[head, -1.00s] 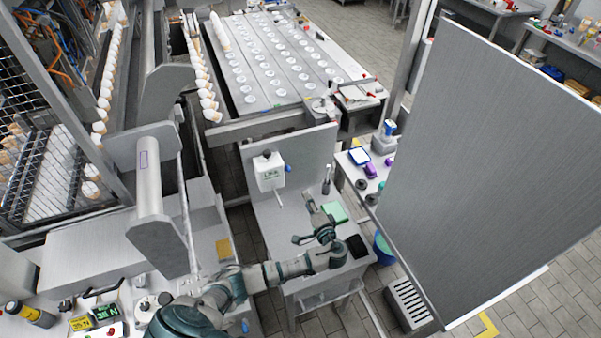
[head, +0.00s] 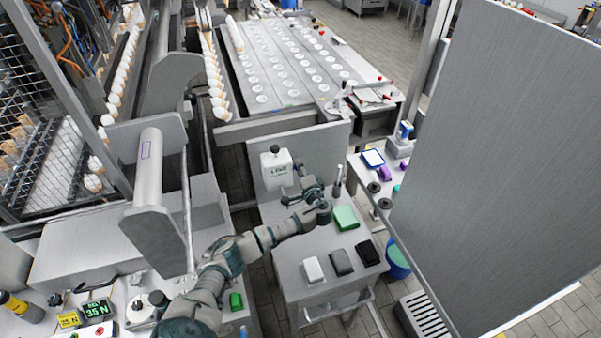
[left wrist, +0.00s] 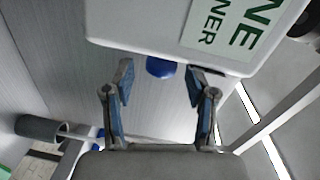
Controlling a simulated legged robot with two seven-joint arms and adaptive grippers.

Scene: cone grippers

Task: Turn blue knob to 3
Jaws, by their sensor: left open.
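The blue knob (left wrist: 161,67) shows in the left wrist view under the lower edge of a white dispenser (left wrist: 140,22) with green lettering. No number marks on the knob are readable. In the head view the dispenser (head: 276,170) is fixed to the grey back panel, and the knob cannot be made out. My left gripper (left wrist: 160,80) is open. Its two blue-padded fingers are on either side of the knob in the wrist picture, with visible gaps; the depth between them is unclear. In the head view the left gripper (head: 304,178) is just right of the dispenser. My right gripper is not in view.
The cart top (head: 320,245) holds a green block (head: 346,217), a white block (head: 313,269), a grey block (head: 341,262) and a black block (head: 368,253). A grey upright bottle (head: 338,182) stands right of the gripper. A large grey panel (head: 490,170) fills the right.

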